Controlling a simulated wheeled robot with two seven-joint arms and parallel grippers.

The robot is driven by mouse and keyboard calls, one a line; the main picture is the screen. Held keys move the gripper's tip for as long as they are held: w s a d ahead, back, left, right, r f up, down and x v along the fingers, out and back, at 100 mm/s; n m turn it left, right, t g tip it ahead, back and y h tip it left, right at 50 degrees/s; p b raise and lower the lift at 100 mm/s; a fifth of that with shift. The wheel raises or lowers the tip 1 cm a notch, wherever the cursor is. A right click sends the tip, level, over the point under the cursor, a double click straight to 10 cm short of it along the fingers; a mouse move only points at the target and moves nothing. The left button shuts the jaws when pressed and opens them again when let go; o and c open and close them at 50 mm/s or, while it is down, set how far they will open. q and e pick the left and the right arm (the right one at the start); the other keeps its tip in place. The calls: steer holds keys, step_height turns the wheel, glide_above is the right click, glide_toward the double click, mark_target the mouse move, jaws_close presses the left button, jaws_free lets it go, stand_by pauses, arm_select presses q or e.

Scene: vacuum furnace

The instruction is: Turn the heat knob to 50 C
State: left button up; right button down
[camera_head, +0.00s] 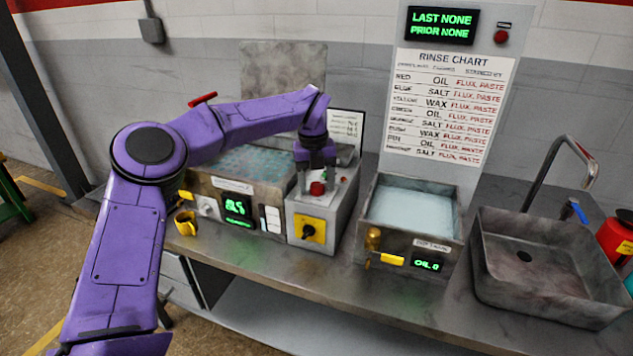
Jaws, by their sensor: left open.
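My left gripper (316,174) points down over the grey control box (330,212), with its open fingers close above or around a red button (317,188). I cannot tell whether they touch it. A pale round knob (206,206) sits on the front of the left tank (262,196), left of a green-lit display (237,207) whose digits are too blurred to read surely. A black rotary knob (309,231) sits on a yellow plate on the control box front. No label shows which one is the heat knob. My right gripper is out of view.
A second tank (410,246) with a brass valve and yellow handle stands right of the box. Further right are a sink (540,284) and a tap (570,146). A yellow cup-like object (186,223) stands by the left tank. The bench front edge (330,270) is clear.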

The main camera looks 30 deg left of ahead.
mark_target(314, 185)
arm_select(q)
steer(key=shift+r, duration=0.15)
step_height(314, 185, up, 10)
steer(key=shift+s+a+r, duration=0.15)
steer(key=shift+s+a, duration=0.05)
steer(key=shift+a, duration=0.05)
stand_by(0.3)
